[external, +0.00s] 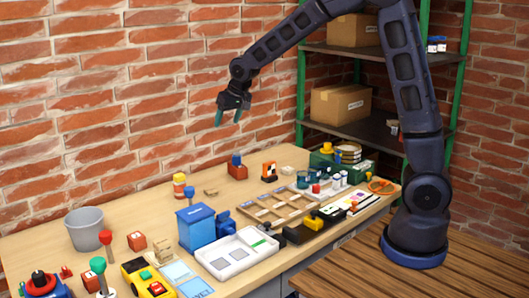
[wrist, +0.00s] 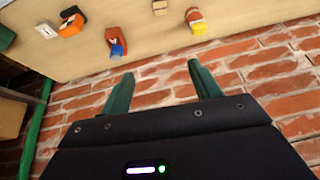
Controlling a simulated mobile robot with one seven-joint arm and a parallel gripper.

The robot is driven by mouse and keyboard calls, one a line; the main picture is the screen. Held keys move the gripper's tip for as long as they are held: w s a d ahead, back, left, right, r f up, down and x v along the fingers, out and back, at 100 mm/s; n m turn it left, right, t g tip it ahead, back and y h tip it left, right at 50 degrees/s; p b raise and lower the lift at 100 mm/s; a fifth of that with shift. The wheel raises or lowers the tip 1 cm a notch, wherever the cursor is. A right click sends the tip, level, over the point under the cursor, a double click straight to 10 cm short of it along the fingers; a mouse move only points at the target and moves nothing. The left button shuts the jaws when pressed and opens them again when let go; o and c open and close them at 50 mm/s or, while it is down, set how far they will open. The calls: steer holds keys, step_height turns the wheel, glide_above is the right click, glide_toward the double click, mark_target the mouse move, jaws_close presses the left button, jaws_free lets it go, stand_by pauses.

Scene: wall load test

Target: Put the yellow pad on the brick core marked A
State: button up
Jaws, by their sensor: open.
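My gripper (external: 228,121) is open and empty, raised above the back of the workbench near the brick wall. Its two green fingers are apart in the wrist view (wrist: 161,80), with only wall between them. A small red brick block (external: 136,240) with a pale mark sits at the left front; a similar block (external: 90,283) is nearer the front edge. The marks are too small to read, so I cannot tell which is A. A yellow, orange and white piece (external: 179,185) stands near the back; it also shows in the wrist view (wrist: 196,20). I cannot tell whether it includes the yellow pad.
A grey bucket (external: 87,230), blue box (external: 196,226) and white tray (external: 237,254) crowd the bench's left and front. A red and blue piece (external: 237,168) and an orange piece (external: 269,172) stand at the back. A shelf with cartons (external: 341,104) is behind. Air around my gripper is free.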

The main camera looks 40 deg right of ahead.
steer(key=s+d+r, duration=0.5)
steer(key=s+d, duration=0.1)
steer(key=s, duration=0.4)
steer(key=s+d+r, duration=0.5)
steer(key=s+d, duration=0.1)
steer(key=s, duration=0.3)
steer(key=s+d, duration=0.2)
steer(key=s, duration=0.9)
steer(key=s+d, duration=0.3)
steer(key=s, duration=0.8)
steer(key=shift+s+d+f+g, duration=0.15)
steer(key=shift+s+d+g, duration=0.05)
steer(key=shift+d+g, duration=0.1)
